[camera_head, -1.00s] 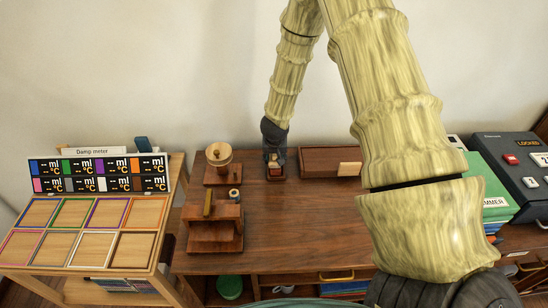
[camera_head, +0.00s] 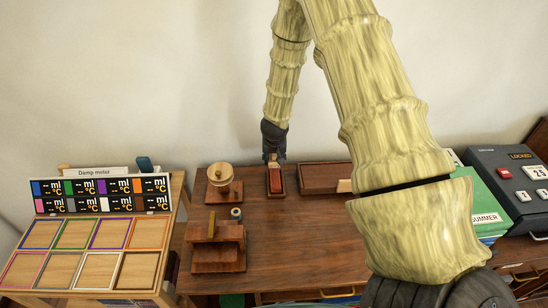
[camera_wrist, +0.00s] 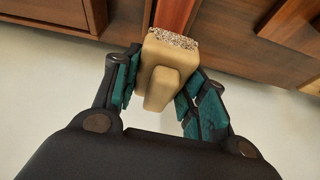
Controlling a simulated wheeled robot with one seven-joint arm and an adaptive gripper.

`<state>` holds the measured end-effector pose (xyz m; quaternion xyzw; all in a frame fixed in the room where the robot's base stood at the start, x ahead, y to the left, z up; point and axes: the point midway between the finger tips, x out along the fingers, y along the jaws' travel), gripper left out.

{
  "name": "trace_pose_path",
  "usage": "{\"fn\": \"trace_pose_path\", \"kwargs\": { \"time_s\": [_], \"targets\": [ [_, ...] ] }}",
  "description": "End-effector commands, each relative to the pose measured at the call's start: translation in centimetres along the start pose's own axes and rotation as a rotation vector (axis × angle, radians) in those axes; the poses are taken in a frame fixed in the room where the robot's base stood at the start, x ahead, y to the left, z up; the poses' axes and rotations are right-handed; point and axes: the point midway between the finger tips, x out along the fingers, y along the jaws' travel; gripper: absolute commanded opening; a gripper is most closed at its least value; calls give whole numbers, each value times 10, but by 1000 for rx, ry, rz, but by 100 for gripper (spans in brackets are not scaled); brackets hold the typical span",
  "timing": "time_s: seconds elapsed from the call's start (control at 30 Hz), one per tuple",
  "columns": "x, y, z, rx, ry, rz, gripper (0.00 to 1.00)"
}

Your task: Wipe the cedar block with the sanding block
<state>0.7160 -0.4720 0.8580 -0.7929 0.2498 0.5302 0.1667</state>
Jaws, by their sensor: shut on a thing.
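The cedar block is a reddish-brown block (camera_head: 276,182) lying in a small dark wooden holder at the back of the desk. Its end also shows at the top of the wrist view (camera_wrist: 175,14). My gripper (camera_head: 273,158) is at the far end of this block, near the wall. In the wrist view my gripper (camera_wrist: 160,92) is shut on the sanding block (camera_wrist: 166,58), a tan block with a speckled gritty face. That face points toward the cedar block. I cannot tell whether the two touch.
A long wooden box (camera_head: 320,177) stands right of the holder. Wooden stands (camera_head: 217,252) with a spool are on the left. A damp meter board (camera_head: 100,190) stands farther left. Green books (camera_head: 484,205) and a keypad box (camera_head: 507,175) are right. The desk middle is clear.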

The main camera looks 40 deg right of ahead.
Motion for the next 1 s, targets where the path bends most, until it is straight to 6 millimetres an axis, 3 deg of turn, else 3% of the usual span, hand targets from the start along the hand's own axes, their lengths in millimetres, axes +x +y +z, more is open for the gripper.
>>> {"fn": "trace_pose_path", "kwargs": {
  "time_s": [0.3,1.0],
  "targets": [
    [-28,0,-11,1,-1,0,12],
    [-29,0,-12,1,0,0,12]
  ]
}}
